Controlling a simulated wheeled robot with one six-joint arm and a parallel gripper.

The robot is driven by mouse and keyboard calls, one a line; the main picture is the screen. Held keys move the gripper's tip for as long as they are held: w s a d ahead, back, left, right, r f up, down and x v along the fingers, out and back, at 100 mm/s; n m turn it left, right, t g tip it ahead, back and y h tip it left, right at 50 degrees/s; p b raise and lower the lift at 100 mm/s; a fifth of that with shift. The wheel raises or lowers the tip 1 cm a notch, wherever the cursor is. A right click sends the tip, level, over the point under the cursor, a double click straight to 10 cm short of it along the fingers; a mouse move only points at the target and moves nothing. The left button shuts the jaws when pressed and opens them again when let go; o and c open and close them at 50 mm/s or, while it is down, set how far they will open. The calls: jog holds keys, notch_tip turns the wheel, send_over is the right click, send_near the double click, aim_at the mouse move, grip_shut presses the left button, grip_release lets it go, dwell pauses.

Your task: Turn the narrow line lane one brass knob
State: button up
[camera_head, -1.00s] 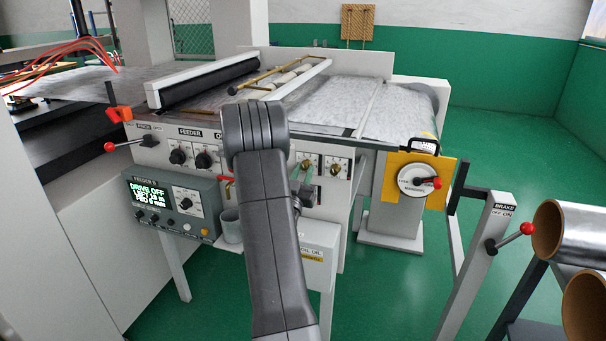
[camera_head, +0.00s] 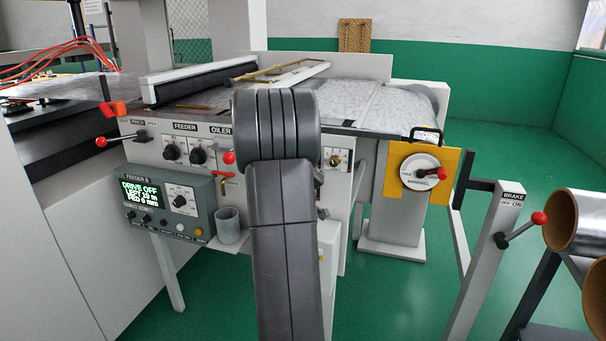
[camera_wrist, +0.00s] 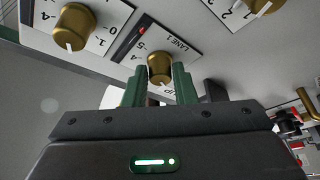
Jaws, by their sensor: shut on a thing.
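In the wrist view a brass knob (camera_wrist: 160,66) sits on a white scale plate (camera_wrist: 143,44) with numbers and a label that seems to read LANE 1. A narrow red mark is on this plate. The green fingers of my gripper (camera_wrist: 160,82) stand on both sides of this knob and are shut on it. A white pointer line shows on the knob, near its lower end in the picture. In the head view my arm hides the gripper and the held knob.
A second brass knob (camera_wrist: 74,24) is at the upper left and a third (camera_wrist: 264,5) at the top right in the wrist view. In the head view one brass knob (camera_head: 335,161) shows right of my arm.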

jog(key=shift+d+r+n+g+y+b, duration=0.1)
jog(key=shift+n+g+y+b, duration=0.3)
jog(key=shift+n, duration=0.95)
jog(key=shift+r+n+g+y+b, duration=0.1)
jog(key=shift+n+g+y+b, duration=0.3)
jog(key=shift+n, duration=1)
jog(key=shift+d+r+n+g+y+b, duration=0.1)
jog(key=shift+n+g+y+b, duration=0.25)
jog(key=shift+n, duration=1)
jog(key=o, duration=1)
jog(key=shift+s, duration=0.15)
jog(key=s, duration=0.9)
jog(key=s+d+f, duration=0.1)
jog(key=s, duration=0.3)
jog(key=shift+s+b, duration=0.3)
jog(key=shift+w+r, duration=0.1)
